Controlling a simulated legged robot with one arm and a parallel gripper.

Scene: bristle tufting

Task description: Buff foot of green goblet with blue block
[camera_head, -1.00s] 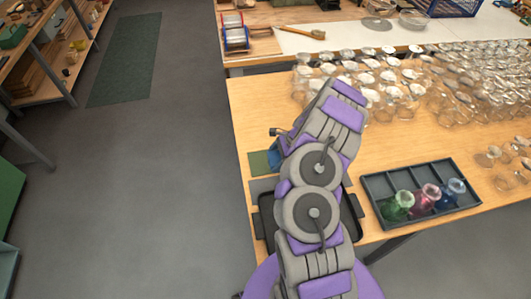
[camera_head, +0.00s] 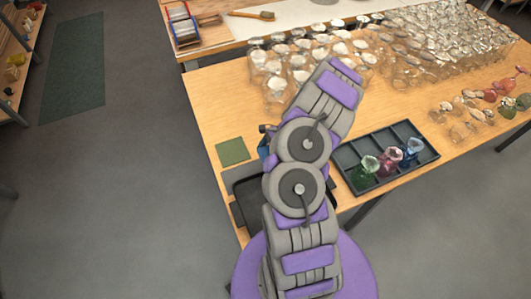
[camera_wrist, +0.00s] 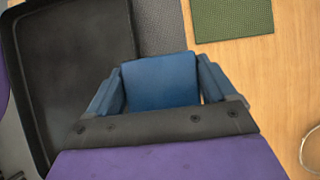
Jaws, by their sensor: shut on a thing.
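My gripper (camera_wrist: 160,98) is shut on a blue block (camera_wrist: 160,82), which sits between its two blue fingers in the wrist view. In the head view my arm hides most of the gripper; a bit of blue shows at its left side. A green glass piece (camera_head: 366,172) stands in the dark divided tray (camera_head: 350,156), right of my arm, beside a pink and a blue one. Another green piece (camera_head: 523,102) shows at the far right table edge. I cannot tell which is the green goblet. The block is apart from both.
A black tray (camera_wrist: 75,75) lies left of and below the gripper. A grey mat (camera_wrist: 158,25) and a green mat (camera_wrist: 232,18) lie beyond the block. Many clear glasses (camera_head: 400,55) crowd the back of the table. Bare wood is free around the green mat.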

